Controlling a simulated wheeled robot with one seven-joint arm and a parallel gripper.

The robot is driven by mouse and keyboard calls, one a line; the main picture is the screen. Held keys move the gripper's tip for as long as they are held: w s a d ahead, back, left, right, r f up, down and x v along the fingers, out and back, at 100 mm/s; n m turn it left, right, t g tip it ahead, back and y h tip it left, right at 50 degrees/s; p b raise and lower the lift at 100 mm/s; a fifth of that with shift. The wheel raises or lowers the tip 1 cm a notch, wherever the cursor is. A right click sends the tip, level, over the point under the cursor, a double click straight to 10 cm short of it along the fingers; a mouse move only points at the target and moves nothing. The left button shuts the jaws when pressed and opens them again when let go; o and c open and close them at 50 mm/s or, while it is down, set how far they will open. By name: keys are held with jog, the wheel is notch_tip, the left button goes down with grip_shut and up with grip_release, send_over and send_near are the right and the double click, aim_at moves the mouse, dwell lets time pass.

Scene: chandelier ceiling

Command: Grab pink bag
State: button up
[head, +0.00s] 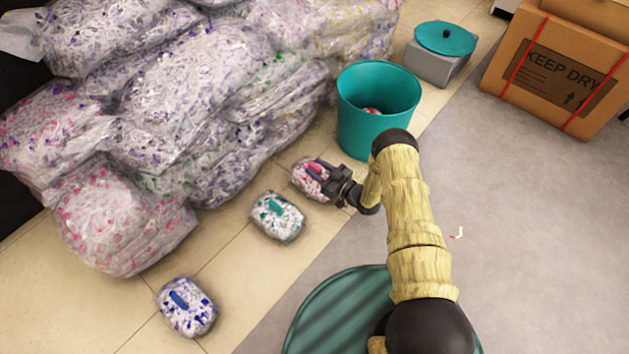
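The pink bag (301,174) is a small clear bag of pink and white scraps with a pink piece on top. It lies on the tiled floor in the middle of the head view, in front of the teal bin. My gripper (318,174) reaches it from the right, its dark fingers over the bag's top right side, at the pink piece. The gripper hides part of the bag. I cannot tell whether the fingers are apart or closed on it.
A teal-topped bag (279,217) and a blue-topped bag (187,307) lie nearer on the floor. Large scrap bags (190,100) are heaped at left. The teal bin (377,115) stands behind, near a grey box with teal lid (438,68). A cardboard box (553,75) is back right.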

dwell(0.4)
grip_shut()
notch_tip(320, 180, up, 10)
jog(key=p, duration=0.7)
dwell(0.5)
